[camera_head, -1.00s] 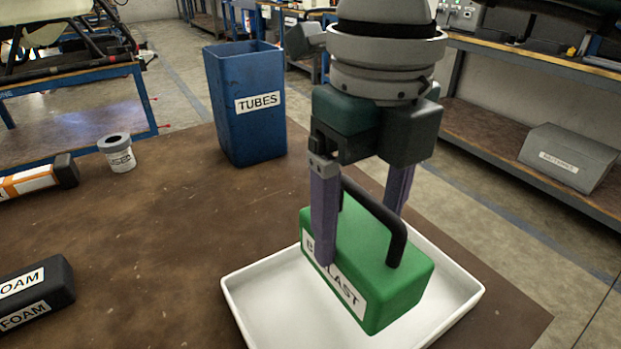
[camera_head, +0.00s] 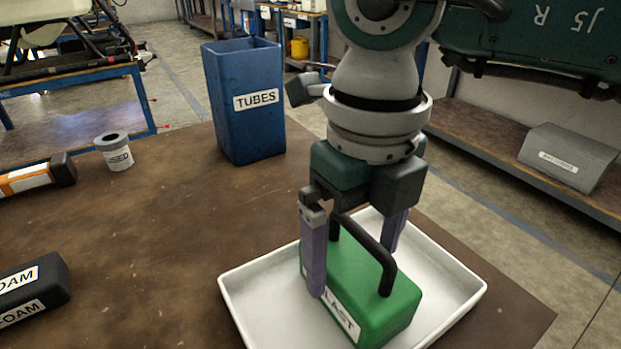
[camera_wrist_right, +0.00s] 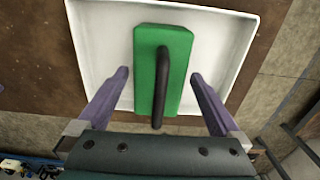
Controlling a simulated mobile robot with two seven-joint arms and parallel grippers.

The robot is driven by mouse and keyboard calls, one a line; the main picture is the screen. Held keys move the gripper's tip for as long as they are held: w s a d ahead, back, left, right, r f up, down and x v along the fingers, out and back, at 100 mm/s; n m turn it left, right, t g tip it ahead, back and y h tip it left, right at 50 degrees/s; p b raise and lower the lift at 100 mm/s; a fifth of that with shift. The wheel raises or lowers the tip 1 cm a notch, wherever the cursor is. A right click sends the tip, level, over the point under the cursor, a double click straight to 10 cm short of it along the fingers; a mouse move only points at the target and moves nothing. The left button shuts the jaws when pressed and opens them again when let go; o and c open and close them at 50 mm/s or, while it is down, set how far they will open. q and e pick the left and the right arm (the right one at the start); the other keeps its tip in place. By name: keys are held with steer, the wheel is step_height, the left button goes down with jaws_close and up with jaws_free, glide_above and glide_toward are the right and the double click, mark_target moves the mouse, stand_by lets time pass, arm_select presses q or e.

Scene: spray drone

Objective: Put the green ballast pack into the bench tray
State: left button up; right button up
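The green ballast pack (camera_head: 364,301) with a black handle sits inside the white bench tray (camera_head: 450,283). It also shows in the right wrist view (camera_wrist_right: 145,72), lengthwise over the tray (camera_wrist_right: 100,25). My right gripper (camera_head: 352,272) is above the tray with one purple finger on each side of the pack. In the right wrist view its fingertips (camera_wrist_right: 159,75) stand open, with a narrow gap between each finger and the pack. The near finger hides part of the pack's label. My left gripper is not in view.
A blue TUBES bin (camera_head: 245,120) stands behind the tray. A grey-white cup (camera_head: 115,152), an orange-and-white item (camera_head: 28,179) and a black FOAM block (camera_head: 30,290) lie to the left. The brown bench (camera_head: 150,240) between is clear.

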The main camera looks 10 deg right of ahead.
step_height(320, 180, up, 12)
steer(key=shift+r+p, duration=0.2)
steer(key=shift+p, duration=0.45)
